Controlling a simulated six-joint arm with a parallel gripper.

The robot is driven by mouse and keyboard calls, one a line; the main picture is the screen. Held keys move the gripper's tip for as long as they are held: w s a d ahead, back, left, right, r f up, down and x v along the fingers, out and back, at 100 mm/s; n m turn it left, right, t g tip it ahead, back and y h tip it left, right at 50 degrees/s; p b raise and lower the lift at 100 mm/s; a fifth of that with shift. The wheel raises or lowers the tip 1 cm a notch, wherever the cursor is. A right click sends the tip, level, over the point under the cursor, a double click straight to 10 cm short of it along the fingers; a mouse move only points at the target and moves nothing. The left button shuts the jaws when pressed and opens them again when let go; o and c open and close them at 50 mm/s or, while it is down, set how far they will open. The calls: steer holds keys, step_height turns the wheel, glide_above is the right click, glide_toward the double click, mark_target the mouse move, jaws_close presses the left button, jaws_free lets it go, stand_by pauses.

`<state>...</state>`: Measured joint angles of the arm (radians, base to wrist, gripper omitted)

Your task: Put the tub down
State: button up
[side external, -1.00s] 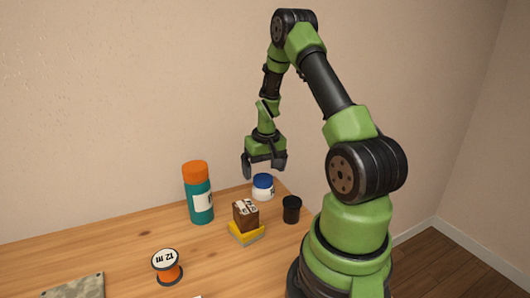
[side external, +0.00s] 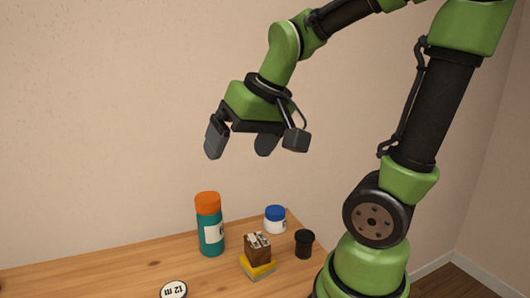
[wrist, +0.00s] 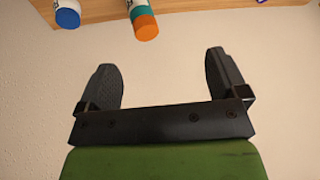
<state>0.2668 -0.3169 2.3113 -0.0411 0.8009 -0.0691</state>
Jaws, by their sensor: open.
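A white tub with a blue lid (side external: 275,219) stands upright on the wooden table near its far edge. It also shows at the top left of the wrist view, mostly as its blue lid (wrist: 67,15). My gripper (side external: 239,146) is open and empty, high above the table and well clear of the tub. In the wrist view the jaws (wrist: 162,75) are spread wide with only bare wall between them.
A teal bottle with an orange cap (side external: 209,232) stands left of the tub. A brown block (side external: 257,249) sits on a yellow-topped block (side external: 258,267), with a black cup (side external: 304,244) beside it. A round item marked "12 m" (side external: 173,290) is in front. The left table is clear.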

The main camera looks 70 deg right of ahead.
steer(key=s+a+r+n+t+y, duration=0.1)
steer(key=s+a+y, duration=0.1)
steer(key=s+a, duration=0.4)
steer(key=shift+s+a+r+n+t, duration=0.3)
steer(key=shift+a+r+n+t, duration=0.05)
steer(key=shift+n+t, duration=0.05)
